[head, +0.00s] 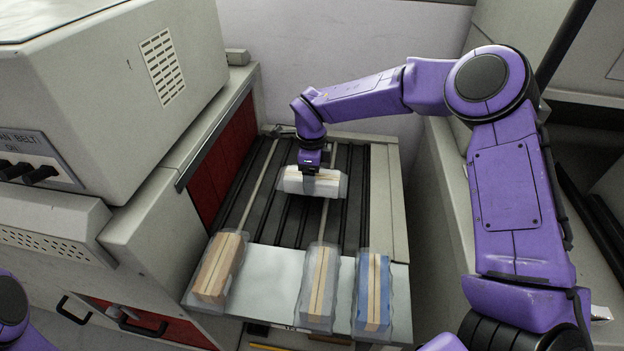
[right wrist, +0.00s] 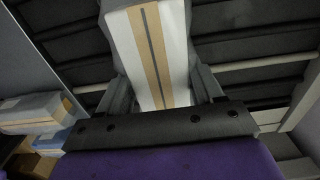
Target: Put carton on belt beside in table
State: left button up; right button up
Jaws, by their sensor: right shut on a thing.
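My right gripper (head: 311,174) is shut on a white carton (head: 292,182) with a tan stripe, over the dark slatted belt (head: 264,212). I cannot tell whether the carton touches the belt. In the right wrist view the carton (right wrist: 150,50) sits between the two fingers (right wrist: 158,95). A metal table (head: 272,277) joins the near end of the belt. On it lie a brown wrapped carton (head: 217,268), a white wrapped carton (head: 318,286) and a blue wrapped carton (head: 372,290). My left gripper is out of view.
A large grey machine (head: 110,90) with a belt label stands left of the belt. A red panel (head: 222,160) borders the belt's left side. A pale wall (head: 290,45) closes the back. The table has a bare gap between the brown and white cartons.

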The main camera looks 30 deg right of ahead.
jog(key=shift+f, duration=1)
jog(key=shift+f, duration=0.1)
jog(key=o, duration=1.2)
notch_tip(320, 180, up, 12)
jog(key=shift+r, duration=0.15)
